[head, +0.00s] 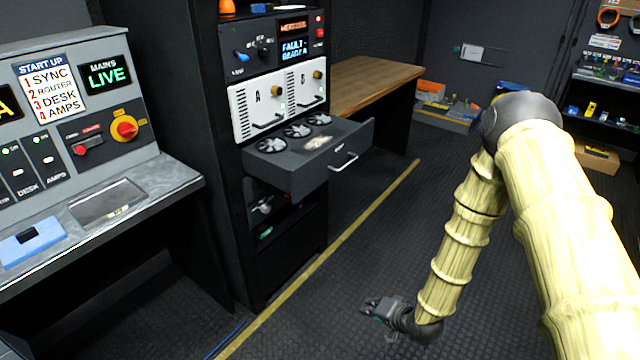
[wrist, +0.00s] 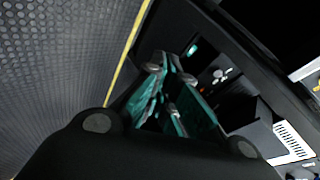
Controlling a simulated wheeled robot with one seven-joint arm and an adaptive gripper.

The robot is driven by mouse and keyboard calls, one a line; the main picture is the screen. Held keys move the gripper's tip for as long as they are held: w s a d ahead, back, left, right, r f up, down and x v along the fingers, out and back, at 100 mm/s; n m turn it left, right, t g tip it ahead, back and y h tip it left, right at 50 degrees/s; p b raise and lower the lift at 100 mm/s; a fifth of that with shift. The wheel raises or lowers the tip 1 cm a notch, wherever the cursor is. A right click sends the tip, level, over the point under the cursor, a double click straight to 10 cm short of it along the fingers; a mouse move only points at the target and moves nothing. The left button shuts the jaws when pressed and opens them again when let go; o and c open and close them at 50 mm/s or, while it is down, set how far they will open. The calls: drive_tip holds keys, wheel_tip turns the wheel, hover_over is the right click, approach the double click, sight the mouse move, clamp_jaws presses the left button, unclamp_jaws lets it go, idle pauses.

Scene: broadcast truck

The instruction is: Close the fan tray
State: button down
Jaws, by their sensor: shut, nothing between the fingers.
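The fan tray (head: 310,172) is a dark drawer pulled out of the black rack in the head view. Several round fans show on its top, and its front carries a light bar handle (head: 343,161). My gripper (head: 378,307) is low over the floor, in front of and below the tray, well apart from it. In the wrist view my gripper (wrist: 170,90) shows its teal-lined fingers close together with nothing between them. The wrist view looks towards the rack, turned on its side; a dark box shape at the right (wrist: 255,130) may be the tray.
Above the tray are white panels A and B (head: 280,98) with handles. A wooden bench (head: 372,82) stands behind the tray. A sloped console (head: 80,110) with a desk is at the left. The floor before the rack, with a yellow line (head: 345,238), is clear.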

drive_tip(key=w+a+r+m+t+y, duration=0.1)
drive_tip(key=w+a+r+t+y, duration=0.25)
drive_tip(key=w+r, duration=1.05)
drive_tip(key=g+y, duration=0.1)
drive_tip(key=y, duration=0.4)
approach(314, 176)
drive_tip(key=p+x, duration=0.3)
drive_tip(key=x, duration=0.2)
drive_tip(key=shift+w+a+r, duration=0.1)
drive_tip(key=shift+w+a, duration=0.1)
drive_tip(key=shift+a, duration=0.1)
drive_tip(key=shift+w+a+p, duration=0.3)
drive_tip(key=shift+w+a, duration=0.1)
drive_tip(key=shift+a, duration=0.1)
drive_tip(key=shift+w, duration=0.1)
